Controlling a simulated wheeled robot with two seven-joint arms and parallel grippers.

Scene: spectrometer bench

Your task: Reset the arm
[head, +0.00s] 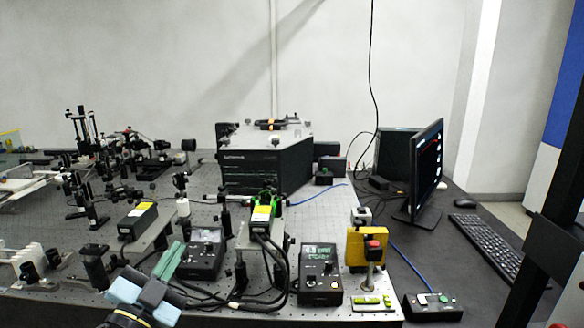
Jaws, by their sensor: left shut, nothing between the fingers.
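My left gripper (166,262) comes in at the bottom left of the head view, with a blue and black body and green fingers. Its fingers are shut with nothing between them. It is in front of the optical bench (330,222), left of a black controller box (202,254) with a small display. I cannot tell whether it touches anything. My right gripper is not in view.
A second display box (320,275), a yellow box with a red button (367,248) and a small switch box (432,306) stand near the front edge. A large dark spectrometer (265,158) stands behind. A monitor (427,170) and keyboard (487,246) are at right. Cables lie between the boxes.

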